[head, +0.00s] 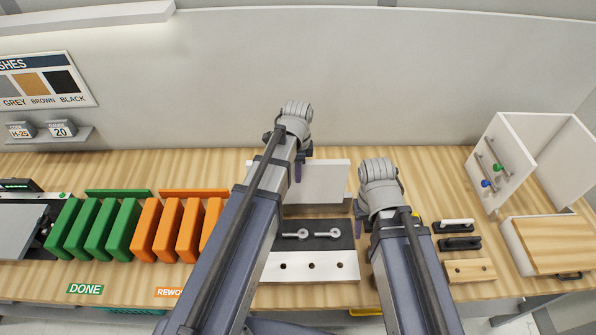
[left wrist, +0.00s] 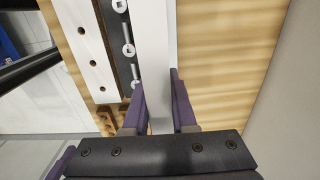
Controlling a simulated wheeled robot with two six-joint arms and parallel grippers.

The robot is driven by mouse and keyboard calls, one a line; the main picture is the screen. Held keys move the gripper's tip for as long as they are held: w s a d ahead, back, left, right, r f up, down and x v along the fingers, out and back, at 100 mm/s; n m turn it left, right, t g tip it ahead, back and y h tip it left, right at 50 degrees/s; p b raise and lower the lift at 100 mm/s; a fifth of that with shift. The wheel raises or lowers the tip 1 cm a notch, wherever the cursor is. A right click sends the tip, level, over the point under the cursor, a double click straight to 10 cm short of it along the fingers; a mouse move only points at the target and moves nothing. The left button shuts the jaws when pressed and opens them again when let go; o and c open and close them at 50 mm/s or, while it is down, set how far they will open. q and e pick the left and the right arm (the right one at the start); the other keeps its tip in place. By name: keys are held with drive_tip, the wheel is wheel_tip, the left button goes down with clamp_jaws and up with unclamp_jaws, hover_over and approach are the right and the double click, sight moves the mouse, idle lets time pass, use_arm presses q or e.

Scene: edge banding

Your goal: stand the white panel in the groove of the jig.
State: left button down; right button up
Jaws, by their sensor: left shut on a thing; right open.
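The white panel (head: 325,182) stands upright behind the jig in the head view, partly hidden by my left arm. My left gripper (head: 298,170) is shut on the panel; in the left wrist view its purple fingers (left wrist: 160,105) sit on either side of the panel (left wrist: 155,50). The jig (head: 325,266) has a white front strip with holes and a dark strip with toggle clamps. In the left wrist view the panel runs alongside the jig's dark strip (left wrist: 119,45). I cannot tell whether its lower edge is in the groove. My right gripper (head: 360,222) is open, right of the jig, fingers mostly hidden.
Green slabs (head: 95,230) and orange slabs (head: 172,230) stand in rows at the left. Black-handled tools (head: 458,235) and a wooden block with holes (head: 468,270) lie at the right. An open white cabinet (head: 510,165) stands at the far right. A wall rises behind the bench.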

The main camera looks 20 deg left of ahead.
sight(298, 191)
use_arm(q)
drive_tip(key=shift+f+b, duration=4.55)
drive_tip(key=shift+f, duration=0.4)
drive_tip(key=c, duration=0.6)
unclamp_jaws()
drive_tip(key=shift+c, duration=0.2)
drive_tip(key=shift+r, duration=0.1)
wheel_tip(298, 191, up, 7)
drive_tip(key=p, duration=0.7)
